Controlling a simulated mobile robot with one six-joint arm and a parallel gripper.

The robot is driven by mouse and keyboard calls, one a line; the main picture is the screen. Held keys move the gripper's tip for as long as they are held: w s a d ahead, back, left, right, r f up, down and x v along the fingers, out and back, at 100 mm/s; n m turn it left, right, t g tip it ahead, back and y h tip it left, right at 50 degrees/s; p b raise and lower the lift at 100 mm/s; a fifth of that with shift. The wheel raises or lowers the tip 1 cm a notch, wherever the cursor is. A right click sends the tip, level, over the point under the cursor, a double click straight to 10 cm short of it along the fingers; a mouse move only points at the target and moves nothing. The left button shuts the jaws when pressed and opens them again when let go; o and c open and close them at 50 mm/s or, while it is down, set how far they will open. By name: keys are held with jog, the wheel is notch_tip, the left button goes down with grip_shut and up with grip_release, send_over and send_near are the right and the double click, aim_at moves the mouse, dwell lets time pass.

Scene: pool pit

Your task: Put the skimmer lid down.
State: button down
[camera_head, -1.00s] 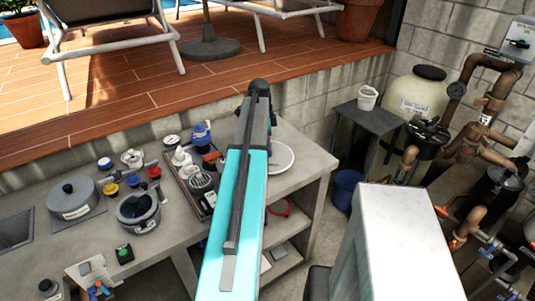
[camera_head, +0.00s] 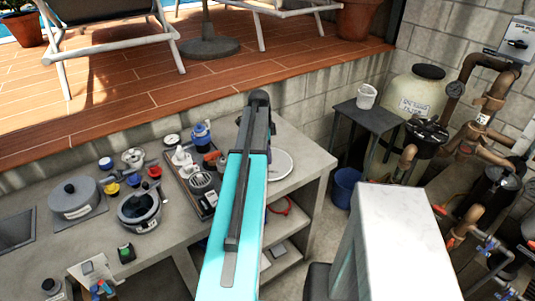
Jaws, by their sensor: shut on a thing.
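The skimmer lid (camera_head: 284,166) appears to be the pale round disc at the right end of the grey counter (camera_head: 308,160). My teal arm hides its left part. I cannot tell whether the disc touches the counter top or is held just above it. My arm reaches up the middle of the view and bends down at its dark far joint. My gripper is hidden behind the arm, so its fingers and their hold on the lid do not show.
Left of my arm, a dark tray (camera_head: 199,193) holds bottles and a jar. A lidded grey pot (camera_head: 74,203) and a round dark-topped housing (camera_head: 139,210) stand farther left. A side table (camera_head: 372,117) with a white cup (camera_head: 366,96) and a blue bucket (camera_head: 345,187) are to the right.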

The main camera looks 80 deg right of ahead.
jog(key=shift+f, duration=0.15)
jog(key=c, duration=1.5)
grip_release()
jog(key=shift+r, duration=0.2)
jog(key=shift+w+a+r+b, duration=0.1)
jog(key=shift+w+r+b, duration=0.3)
jog(key=shift+r, duration=1.6)
jog(key=shift+w+d+r+b, duration=0.1)
jog(key=shift+r+b, duration=0.55)
jog(key=shift+r, duration=1.3)
jog(key=shift+w+a+r+b, duration=0.15)
jog(key=shift+r+b, duration=0.35)
jog(key=shift+r, duration=1.5)
